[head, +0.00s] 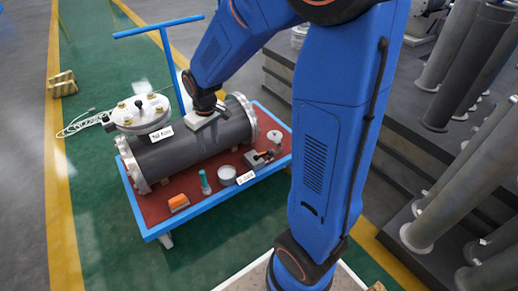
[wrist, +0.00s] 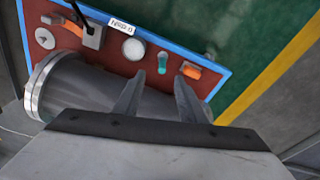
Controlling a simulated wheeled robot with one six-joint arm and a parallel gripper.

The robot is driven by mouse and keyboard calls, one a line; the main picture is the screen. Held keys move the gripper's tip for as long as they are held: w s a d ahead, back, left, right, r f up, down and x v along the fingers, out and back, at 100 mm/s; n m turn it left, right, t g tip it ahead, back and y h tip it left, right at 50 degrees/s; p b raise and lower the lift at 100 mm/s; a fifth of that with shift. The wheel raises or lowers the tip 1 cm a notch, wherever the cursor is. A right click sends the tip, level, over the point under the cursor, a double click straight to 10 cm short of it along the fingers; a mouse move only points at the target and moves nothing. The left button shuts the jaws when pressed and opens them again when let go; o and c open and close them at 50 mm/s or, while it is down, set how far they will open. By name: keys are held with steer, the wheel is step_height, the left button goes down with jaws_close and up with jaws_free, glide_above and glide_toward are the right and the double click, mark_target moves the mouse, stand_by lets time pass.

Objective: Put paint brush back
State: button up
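I cannot surely pick out a paint brush. A slim teal item (head: 205,183) stands on the red cart top in front of the dark flanged shell (head: 190,143); it also shows in the wrist view (wrist: 162,63). An orange block-like item (head: 178,202) lies to its left; it shows too in the wrist view (wrist: 190,71). My gripper (wrist: 158,82) is open and empty, its two fingers apart over the shell and pointing toward the teal and orange items. In the head view my gripper (head: 203,121) is above the shell, its fingers hard to make out.
The blue-edged cart (head: 215,213) also holds a round white container (head: 227,175), a label (head: 246,178), a grey tool with dark and orange parts (head: 262,157) and a pale disc (head: 274,137). Large grey pipes (head: 452,65) stand at right.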

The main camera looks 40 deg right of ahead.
steer(key=s+d+r+m+t, duration=0.1)
steer(key=s+d+r, duration=0.1)
steer(key=s+r, duration=0.5)
steer(key=s+d+r+m+t, duration=0.2)
steer(key=s+r, duration=0.5)
steer(key=s, duration=1.1)
steer(key=shift+s, duration=0.2)
steer(key=shift+r, duration=0.1)
